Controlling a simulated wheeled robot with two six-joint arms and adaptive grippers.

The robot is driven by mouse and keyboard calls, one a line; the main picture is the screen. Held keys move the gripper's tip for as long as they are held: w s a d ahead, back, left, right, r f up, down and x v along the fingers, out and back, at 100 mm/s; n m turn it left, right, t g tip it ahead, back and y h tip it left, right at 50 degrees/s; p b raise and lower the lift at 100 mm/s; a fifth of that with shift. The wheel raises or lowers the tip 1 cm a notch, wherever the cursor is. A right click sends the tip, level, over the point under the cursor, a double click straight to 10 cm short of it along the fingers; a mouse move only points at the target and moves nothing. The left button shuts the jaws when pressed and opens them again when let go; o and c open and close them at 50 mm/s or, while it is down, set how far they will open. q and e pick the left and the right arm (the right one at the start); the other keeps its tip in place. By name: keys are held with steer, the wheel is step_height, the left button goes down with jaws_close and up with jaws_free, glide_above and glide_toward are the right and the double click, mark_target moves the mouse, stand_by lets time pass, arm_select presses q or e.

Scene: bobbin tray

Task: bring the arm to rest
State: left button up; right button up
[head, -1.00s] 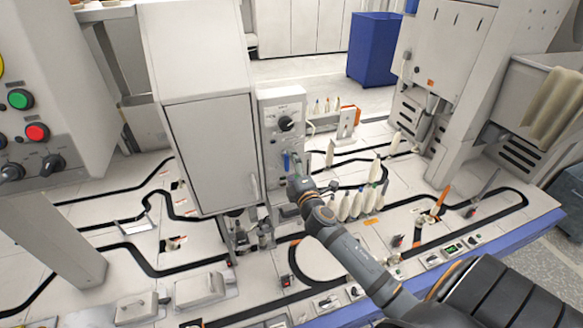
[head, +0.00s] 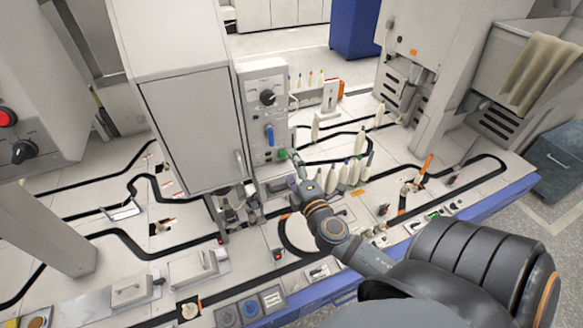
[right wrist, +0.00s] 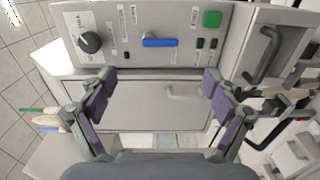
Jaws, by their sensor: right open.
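My right gripper (head: 298,172) reaches in front of the panel of a white cabinet (head: 197,130). In the right wrist view its two purple-padded fingers (right wrist: 160,95) are spread wide with nothing between them. Beyond them are a closed grey door (right wrist: 150,105) and, above it, the panel with a black knob (right wrist: 89,42), a blue lever (right wrist: 160,42) and a green button (right wrist: 212,19). The fingers look apart from the panel. My left gripper is not in view.
Several pale bobbins (head: 345,174) stand on the table just right of my right gripper. Black track lines (head: 130,240) run across the table. Small fixtures line the front edge (head: 410,240). A blue bin (head: 355,35) stands on the floor behind.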

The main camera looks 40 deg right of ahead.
stand_by(0.3)
steer(key=s+d+f+m+g+p, duration=0.2)
steer(key=s+f+g, duration=0.1)
steer(key=f, duration=0.7)
steer(key=s+d+f+m+g+p, duration=0.1)
steer(key=s+d+f+m+g, duration=0.15)
steer(key=f, duration=0.65)
steer(key=s+d+f+m+g+p, duration=0.1)
steer(key=s+f+m+g+p, duration=0.15)
steer(key=f, duration=0.75)
steer(key=s+a+f+m+g+y+p, duration=0.1)
steer(key=s+a+f+m+g, duration=0.1)
steer(key=s+f, duration=0.4)
steer(key=s+a+f+m+g+y+p, duration=0.1)
steer(key=s+a+f+m+g, duration=0.2)
steer(key=s, duration=1)
steer(key=s+a+f+m+g+y+p, duration=0.1)
steer(key=s+a+f+m+g, duration=0.2)
steer(key=s+f, duration=0.5)
steer(key=shift+s+a+f+p, duration=0.4)
steer(key=shift+s+a, duration=0.35)
steer(key=shift+s, duration=0.2)
